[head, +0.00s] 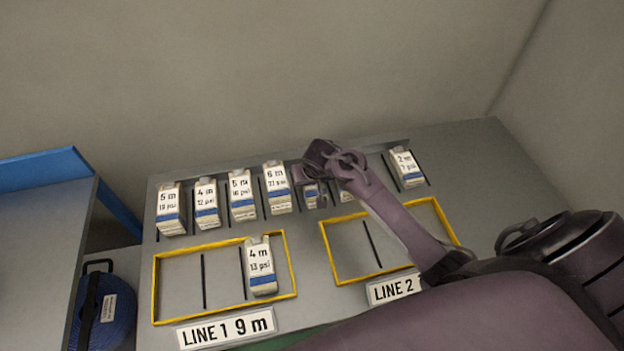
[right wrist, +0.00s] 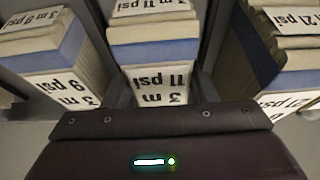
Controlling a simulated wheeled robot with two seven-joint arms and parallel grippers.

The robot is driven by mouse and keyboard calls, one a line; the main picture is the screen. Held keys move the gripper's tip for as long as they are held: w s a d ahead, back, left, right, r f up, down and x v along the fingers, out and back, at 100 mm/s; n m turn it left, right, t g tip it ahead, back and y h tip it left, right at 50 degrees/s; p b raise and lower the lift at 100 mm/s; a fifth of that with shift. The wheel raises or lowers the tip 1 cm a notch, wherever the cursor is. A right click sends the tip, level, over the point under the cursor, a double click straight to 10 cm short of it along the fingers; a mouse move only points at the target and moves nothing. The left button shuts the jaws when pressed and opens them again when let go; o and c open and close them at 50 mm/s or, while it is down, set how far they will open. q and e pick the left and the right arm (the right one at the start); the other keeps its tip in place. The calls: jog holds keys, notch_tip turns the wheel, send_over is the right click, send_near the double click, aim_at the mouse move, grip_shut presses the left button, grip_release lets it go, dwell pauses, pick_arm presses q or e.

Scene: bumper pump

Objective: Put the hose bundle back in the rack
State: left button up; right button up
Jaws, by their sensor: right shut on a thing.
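My right gripper (head: 311,190) is over the rack (head: 150,217) on the table. It is shut on the bundle labelled 3 m 11 psi (right wrist: 162,80), with a finger on each side in the right wrist view. In the head view the gripper covers most of that bundle. The bundle stands in the row between the 6 m 21 psi bundle (head: 278,187) and the 3 m 9 psi bundle (right wrist: 55,60). A bundle labelled 4 m 13 psi (head: 261,266) stands in the right compartment of the yellow LINE 1 frame (head: 154,290). My left gripper is out of view.
Several more bundles stand left of the gripper, and a 2 m 7 psi bundle (head: 407,168) stands to its right. The yellow LINE 2 frame (head: 328,250) looks empty where visible. A blue hose reel (head: 103,310) stands low at left, by a blue-edged bench (head: 40,163).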

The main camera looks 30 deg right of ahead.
jog(key=o, duration=1.2)
jog(key=shift+f, duration=0.15)
jog(key=shift+r, duration=0.4)
jog(key=v, duration=1.1)
jog(key=shift+s+r+p, duration=0.2)
jog(key=shift+r+p, duration=0.1)
jog(key=shift+p, duration=0.1)
